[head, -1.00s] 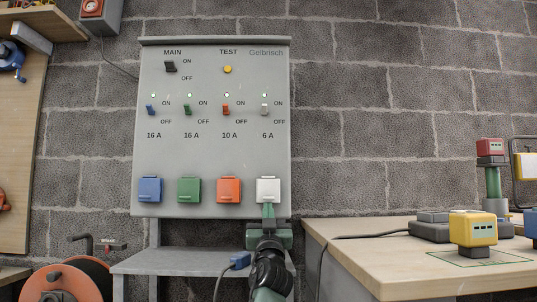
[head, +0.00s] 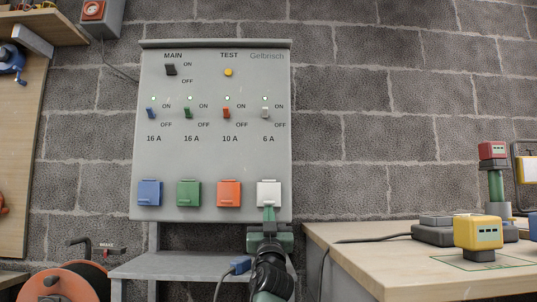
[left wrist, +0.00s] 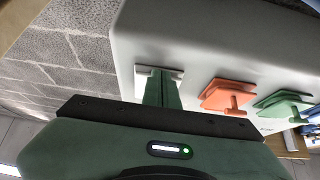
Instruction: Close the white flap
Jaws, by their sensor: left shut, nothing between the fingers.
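The white flap (head: 269,193) is at the lower right of the grey panel (head: 215,100), below the 6 A switch, and looks flat against its outlet. It also shows in the left wrist view (left wrist: 142,77), partly hidden behind my fingers. My left gripper (head: 269,213) is shut and empty. Its fingertips are at the lower edge of the white flap; they look in contact or very close. In the left wrist view the shut fingers (left wrist: 162,88) point at the flap. My right gripper does not show.
Blue (head: 149,193), green (head: 188,194) and orange (head: 229,194) flaps sit in a row left of the white one. A grey shelf (head: 165,265) holds a blue plug (head: 240,265). A table (head: 350,250) with a yellow block (head: 478,233) stands right.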

